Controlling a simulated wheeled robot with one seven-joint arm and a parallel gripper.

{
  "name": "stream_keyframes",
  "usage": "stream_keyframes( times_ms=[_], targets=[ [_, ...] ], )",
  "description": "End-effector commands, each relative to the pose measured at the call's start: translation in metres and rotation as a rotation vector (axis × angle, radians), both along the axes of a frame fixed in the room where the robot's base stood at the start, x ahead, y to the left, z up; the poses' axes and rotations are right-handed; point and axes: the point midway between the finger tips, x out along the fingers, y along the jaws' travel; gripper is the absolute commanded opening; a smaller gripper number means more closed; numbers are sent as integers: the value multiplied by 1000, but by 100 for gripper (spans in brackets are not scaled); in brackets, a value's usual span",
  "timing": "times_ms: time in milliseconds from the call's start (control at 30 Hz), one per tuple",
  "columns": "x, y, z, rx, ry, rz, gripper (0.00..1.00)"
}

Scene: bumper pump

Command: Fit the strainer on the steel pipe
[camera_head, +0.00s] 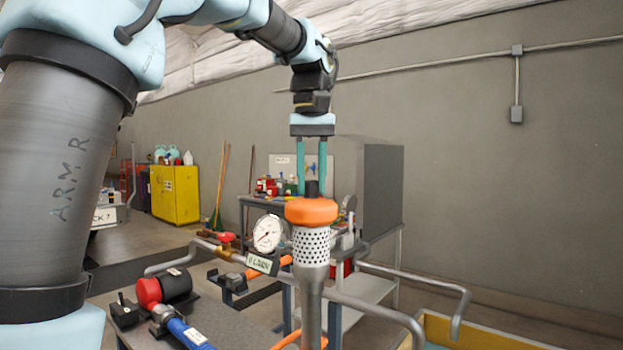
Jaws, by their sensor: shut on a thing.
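The strainer has an orange cap (311,211), a dark knob on top and a white perforated body (311,245). My gripper (312,187) points straight down from above, its two green fingers shut on the strainer at the dark knob. The strainer is upright. The steel pipe (311,312) stands upright directly below, with a wider upper end that meets the lower edge of the perforated body in this view. The two look in line, and no gap shows between them. How far the strainer sits over or in the pipe is hidden.
A pressure gauge (268,234) with a label plate stands just left of the strainer. Bent grey pipes run on both sides. A grey cabinet (383,195) stands behind.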

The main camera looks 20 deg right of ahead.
Motion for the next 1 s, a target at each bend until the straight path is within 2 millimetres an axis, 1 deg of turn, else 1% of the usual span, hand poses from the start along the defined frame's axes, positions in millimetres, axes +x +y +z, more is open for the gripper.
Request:
stream_keyframes(
  times_ms=[200, 1000],
  targets=[
    [0, 0, -4, -1, -1, 0, 0],
    [0, 0, -8, -2, -2, 0, 0]
  ],
)
